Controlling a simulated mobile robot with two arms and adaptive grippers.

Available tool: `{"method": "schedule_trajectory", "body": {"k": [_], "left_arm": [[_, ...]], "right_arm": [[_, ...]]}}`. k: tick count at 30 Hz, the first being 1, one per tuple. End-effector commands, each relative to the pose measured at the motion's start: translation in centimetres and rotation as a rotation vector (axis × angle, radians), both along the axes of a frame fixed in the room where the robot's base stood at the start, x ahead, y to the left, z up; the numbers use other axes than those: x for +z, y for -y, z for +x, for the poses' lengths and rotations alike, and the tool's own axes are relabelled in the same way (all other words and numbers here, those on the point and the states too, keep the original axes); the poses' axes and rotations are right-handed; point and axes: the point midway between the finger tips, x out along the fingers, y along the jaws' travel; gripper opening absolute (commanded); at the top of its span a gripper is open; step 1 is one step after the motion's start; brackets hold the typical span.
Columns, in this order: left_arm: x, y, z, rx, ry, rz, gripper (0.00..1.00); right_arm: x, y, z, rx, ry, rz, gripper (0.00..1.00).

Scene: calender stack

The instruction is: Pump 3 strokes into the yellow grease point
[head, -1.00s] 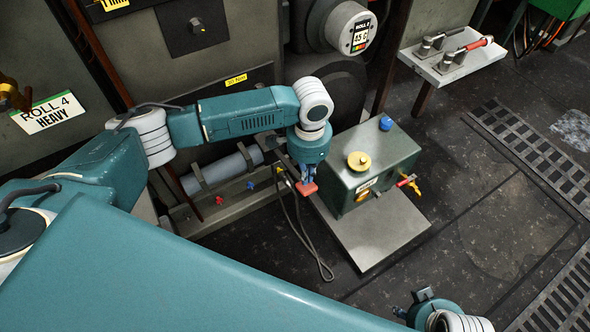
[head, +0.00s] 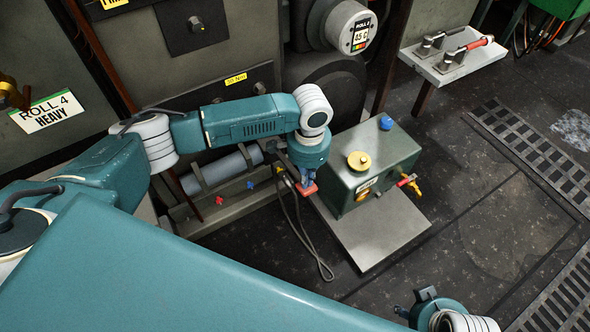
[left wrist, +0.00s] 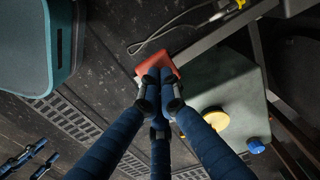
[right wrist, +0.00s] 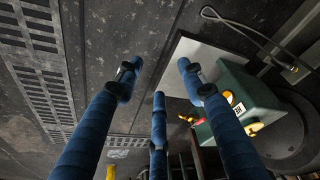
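The grease pump is a green-grey box (head: 372,165) with a yellow cap and a blue cap, on a grey floor plate. A red block (head: 310,191), seemingly its handle end, sits at its left side. My left gripper (head: 307,180) is at this block; in the left wrist view its fingertips (left wrist: 158,78) are together against the red block (left wrist: 168,64), which is wider than them. A small yellow point (head: 279,171) is on the machine's sill; a grey hose end (left wrist: 220,16) lies close to it, coupling unclear. My right gripper (right wrist: 158,70) is open and empty.
A grey hose (head: 318,262) loops on the floor left of the plate. Red (head: 219,200) and blue (head: 250,184) points sit along the sill. A red-tipped valve (head: 407,181) sticks out at the box's right. A shelf with tools (head: 452,62) stands behind. Floor at right is clear.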

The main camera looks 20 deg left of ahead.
Motion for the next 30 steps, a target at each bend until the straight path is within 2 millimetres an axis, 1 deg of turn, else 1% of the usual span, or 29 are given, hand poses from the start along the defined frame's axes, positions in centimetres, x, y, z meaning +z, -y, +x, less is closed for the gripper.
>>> {"method": "schedule_trajectory", "body": {"k": [6,16,27,30], "left_arm": [[-1.5,0.0,0.0,0.001,-0.001,0.001,0.00],[-3.5,-0.1,-0.1,0.001,-0.001,0.002,0.00],[-5.8,-0.1,-0.1,0.002,-0.002,0.003,0.00],[-6.4,-0.1,-0.1,0.002,-0.001,0.002,0.00]], "right_arm": [[0.7,0.1,-0.5,-0.002,-0.004,-0.001,0.40],[2.4,0.3,-0.6,-0.001,0.010,-0.003,0.40],[4.4,0.5,-1.7,-0.001,0.011,-0.005,0.40],[4.7,0.5,-1.6,-0.001,0.022,-0.003,0.40]]}}
